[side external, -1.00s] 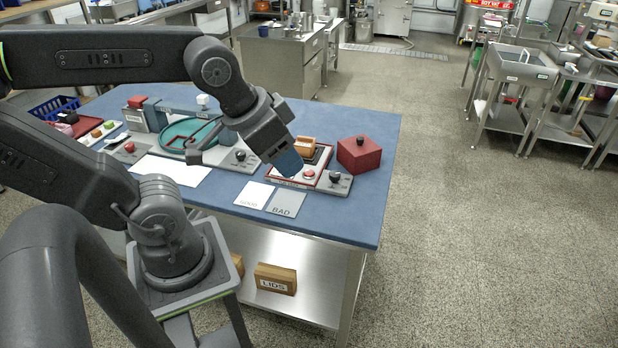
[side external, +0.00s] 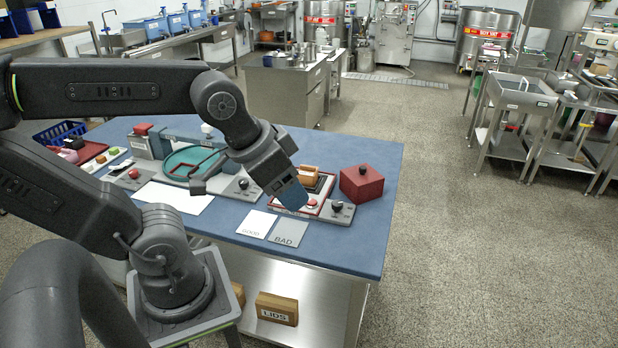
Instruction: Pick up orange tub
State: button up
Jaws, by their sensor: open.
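The orange tub (side external: 308,174) is a small orange-brown piece at the back of the red-rimmed station (side external: 326,191) on the blue table. My gripper (side external: 292,197) points down over the front left of that station, near its red button (side external: 311,204). It is to the left of the tub and nearer the camera, apart from it in the picture. My gripper is open and seems empty, though its finger gap is hard to make out. The tub's lower part is partly hidden.
A dark red box (side external: 361,184) with a knob stands just right of the station. A black knob (side external: 337,207) is at the station's front right. GOOD (side external: 256,223) and BAD (side external: 288,233) cards lie in front. A green round basin (side external: 190,163) stands left.

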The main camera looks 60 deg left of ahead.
jog(key=o, duration=0.5)
jog(key=n+g+y, duration=0.2)
jog(key=n+y, duration=0.1)
jog(key=n, duration=0.6)
send_over(307, 166)
jog(key=s+d, duration=0.2)
jog(key=d, duration=0.2)
notch_tip(307, 166, down, 14)
jog(key=r, duration=0.1)
jog(key=shift+g, duration=0.3)
jog(key=x, duration=0.8)
jog(key=shift+s+a+f, duration=0.15)
jog(key=shift+s+a, duration=0.1)
jog(key=shift+a, duration=0.1)
jog(key=shift+s+x, duration=0.15)
jog(key=shift+x, duration=1.4)
jog(key=shift+s+x, duration=0.1)
jog(key=shift+x, duration=1.45)
